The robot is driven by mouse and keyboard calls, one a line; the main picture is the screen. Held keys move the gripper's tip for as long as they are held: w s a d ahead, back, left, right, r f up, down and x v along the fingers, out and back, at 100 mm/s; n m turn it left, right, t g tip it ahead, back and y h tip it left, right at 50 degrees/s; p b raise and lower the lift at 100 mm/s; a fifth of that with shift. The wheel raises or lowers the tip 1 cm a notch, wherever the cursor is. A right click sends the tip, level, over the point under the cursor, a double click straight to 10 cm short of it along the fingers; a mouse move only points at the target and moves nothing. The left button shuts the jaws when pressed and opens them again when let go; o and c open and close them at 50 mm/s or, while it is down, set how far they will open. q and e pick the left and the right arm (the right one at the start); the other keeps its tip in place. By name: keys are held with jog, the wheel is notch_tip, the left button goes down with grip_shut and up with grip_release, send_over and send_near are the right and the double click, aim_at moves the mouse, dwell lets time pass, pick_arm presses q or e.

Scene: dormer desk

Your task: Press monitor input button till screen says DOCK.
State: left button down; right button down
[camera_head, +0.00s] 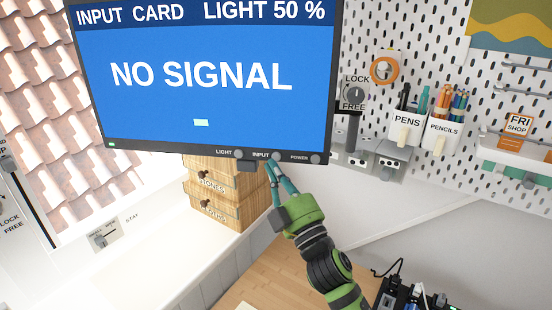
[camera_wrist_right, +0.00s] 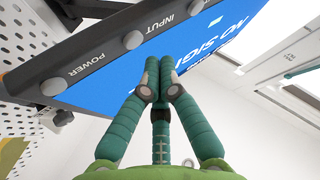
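The monitor (camera_head: 205,110) has a blue screen reading "INPUT CARD", "LIGHT 50 %" and a large "NO SIGNAL". The round grey input button (camera_head: 275,156) is on its dark lower bezel, right of the label "INPUT". My right gripper (camera_head: 273,167) is just below this button in the head view. In the right wrist view, its green fingertips (camera_wrist_right: 160,75) are together with nothing between them. The input button (camera_wrist_right: 132,40) shows there just beyond and left of the tips. Whether they touch it I cannot tell. My left gripper is not in view.
The light button (camera_head: 238,154) and power button (camera_head: 315,159) flank the input button closely. Wooden drawers (camera_head: 225,192) stand below the monitor. A pegboard (camera_head: 440,60) with pen and pencil cups is at right. Dark devices (camera_head: 410,297) sit at the lower right.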

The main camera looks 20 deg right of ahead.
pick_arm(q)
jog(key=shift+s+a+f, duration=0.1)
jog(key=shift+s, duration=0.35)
pick_arm(e)
jog(key=shift+w+d, duration=0.2)
jog(key=shift+w, duration=0.15)
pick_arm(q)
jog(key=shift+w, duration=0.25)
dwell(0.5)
pick_arm(e)
jog(key=shift+w, duration=0.1)
jog(key=shift+w+d, duration=0.2)
jog(key=shift+w, duration=0.1)
jog(key=shift+w+d, duration=0.15)
jog(key=shift+w, duration=0.15)
dwell(0.6)
dwell(0.3)
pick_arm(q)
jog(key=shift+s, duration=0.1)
pick_arm(e)
jog(key=shift+s+a, duration=0.35)
jog(key=shift+s, duration=0.4)
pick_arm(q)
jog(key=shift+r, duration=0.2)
